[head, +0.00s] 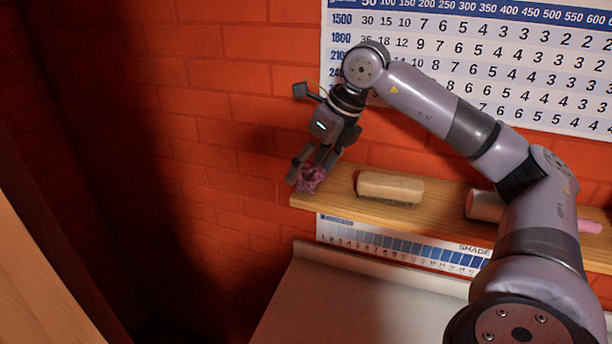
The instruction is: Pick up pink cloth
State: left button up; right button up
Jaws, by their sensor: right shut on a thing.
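The pink cloth (311,180) is a small crumpled bundle at the left end of the wooden shelf (450,217). My right gripper (308,172) points down at the shelf's left end and is shut on the cloth, with a finger on either side of it. I cannot tell whether the cloth still touches the shelf. My left gripper is not in view.
A beige block-like brush (390,188) lies on the shelf right of the cloth. A pinkish cylinder (485,205) lies further right, partly behind my right arm, with a pink object (590,226) beyond. Charts hang on the red brick wall (215,130). A pale surface (350,300) lies below.

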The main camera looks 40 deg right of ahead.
jog(key=shift+c, duration=0.3)
notch_tip(320, 180, up, 12)
notch_tip(320, 180, up, 8)
jog(key=p, duration=0.5)
send_over(309, 169)
jog(key=shift+s+d+b, duration=0.1)
jog(key=shift+b, duration=0.2)
